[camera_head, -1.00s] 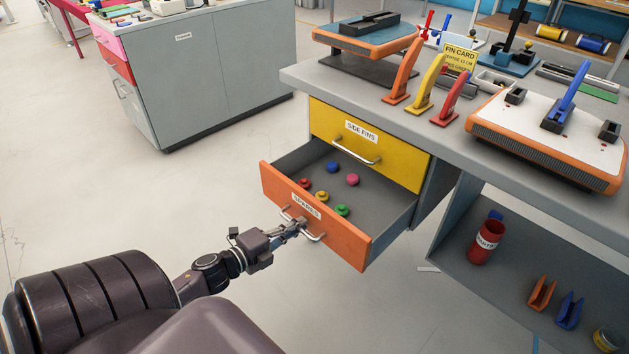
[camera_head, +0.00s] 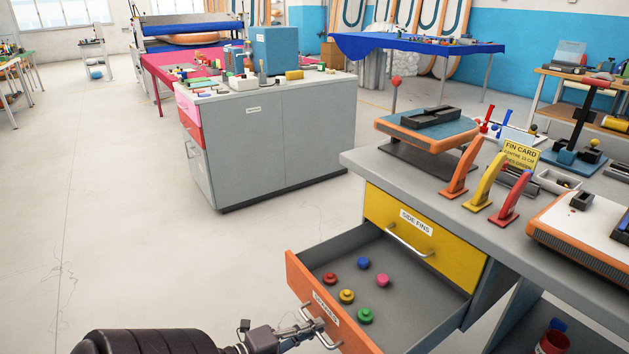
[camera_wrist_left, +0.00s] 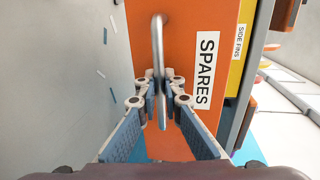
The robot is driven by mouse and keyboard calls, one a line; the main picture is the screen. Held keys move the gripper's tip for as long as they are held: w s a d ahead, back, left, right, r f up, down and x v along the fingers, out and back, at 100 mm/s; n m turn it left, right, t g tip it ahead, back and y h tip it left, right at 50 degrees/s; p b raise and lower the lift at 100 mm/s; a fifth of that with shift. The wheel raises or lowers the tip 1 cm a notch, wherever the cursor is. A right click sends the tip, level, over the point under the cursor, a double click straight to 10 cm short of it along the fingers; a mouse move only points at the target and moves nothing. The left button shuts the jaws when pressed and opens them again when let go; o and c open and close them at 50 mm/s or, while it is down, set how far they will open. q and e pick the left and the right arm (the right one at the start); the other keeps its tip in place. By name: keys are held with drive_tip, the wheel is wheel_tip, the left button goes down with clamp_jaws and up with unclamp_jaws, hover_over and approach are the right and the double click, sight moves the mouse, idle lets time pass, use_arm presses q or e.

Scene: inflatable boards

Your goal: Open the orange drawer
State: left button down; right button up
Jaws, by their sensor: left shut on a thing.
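The orange drawer (camera_head: 305,290), labelled SPARES, is pulled well out of the grey desk in the head view. Several small coloured round caps, among them a blue one (camera_head: 363,263), lie on its grey floor. My left gripper (camera_head: 310,330) is at the drawer's metal handle at the bottom of the head view. In the left wrist view, my left gripper (camera_wrist_left: 161,95) is shut on the handle (camera_wrist_left: 157,45), with the orange front (camera_wrist_left: 185,40) and the SPARES label behind it. My right gripper is not in view.
A shut yellow drawer (camera_head: 440,255), labelled SIDE FINS, sits above the orange one. The desk top (camera_head: 385,172) carries orange, yellow and red fins and a fin card. A grey cabinet (camera_head: 260,150) stands behind to the left. The floor (camera_head: 120,240) on the left is clear.

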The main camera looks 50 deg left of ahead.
use_arm(q)
drive_tip(key=c, duration=2.3)
unclamp_jaws()
drive_tip(key=shift+c, duration=0.2)
drive_tip(key=shift+s, duration=0.15)
drive_tip(key=d+v, duration=0.1)
drive_tip(key=v, duration=1)
drive_tip(key=shift+s+a, duration=0.35)
drive_tip(key=shift+a, duration=0.2)
drive_tip(key=shift+r, duration=0.1)
